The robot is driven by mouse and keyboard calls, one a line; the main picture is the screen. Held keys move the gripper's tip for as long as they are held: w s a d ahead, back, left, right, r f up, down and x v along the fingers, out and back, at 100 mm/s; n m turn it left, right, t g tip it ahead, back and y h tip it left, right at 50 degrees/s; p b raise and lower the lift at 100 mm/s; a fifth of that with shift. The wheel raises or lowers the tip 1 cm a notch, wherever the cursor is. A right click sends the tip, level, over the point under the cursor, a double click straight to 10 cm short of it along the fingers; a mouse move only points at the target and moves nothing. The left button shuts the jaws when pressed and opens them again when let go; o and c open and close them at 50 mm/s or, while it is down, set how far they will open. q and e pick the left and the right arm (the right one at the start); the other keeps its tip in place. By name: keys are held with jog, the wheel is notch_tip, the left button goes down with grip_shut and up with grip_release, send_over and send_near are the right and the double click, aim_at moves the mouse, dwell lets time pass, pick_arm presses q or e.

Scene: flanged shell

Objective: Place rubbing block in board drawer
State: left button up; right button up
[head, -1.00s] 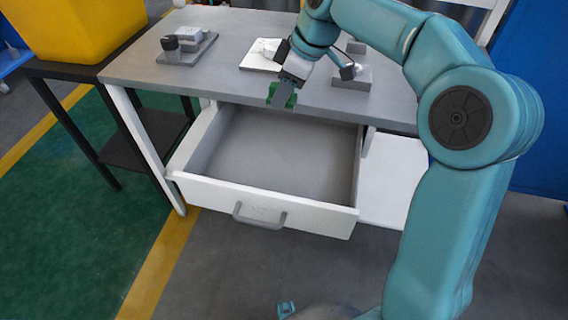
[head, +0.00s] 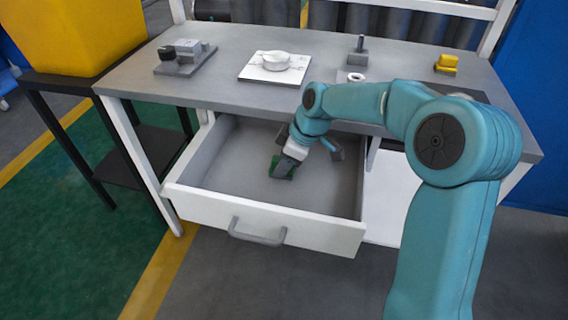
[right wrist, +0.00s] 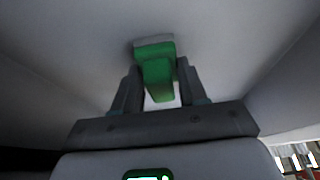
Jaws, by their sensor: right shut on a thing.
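The rubbing block is green with a grey face. It shows in the right wrist view (right wrist: 156,70) between the two fingers and in the head view (head: 283,168) low inside the drawer. The drawer (head: 268,219) is white, pulled out from under the bench, and otherwise looks empty. My right gripper (head: 284,162) reaches down into the drawer and is shut on the block; it also shows in the right wrist view (right wrist: 160,88). Whether the block touches the drawer floor I cannot tell. My left gripper is not in view.
A yellow bin (head: 75,35) stands on a black table at left.

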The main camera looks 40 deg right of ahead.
jog(key=shift+s+r, duration=0.1)
jog(key=o, duration=1.1)
jog(key=shift+r, duration=0.3)
jog(key=p+v, duration=0.2)
jog(key=v, duration=0.9)
jog(key=shift+r+p, duration=0.15)
jog(key=shift+p, duration=0.15)
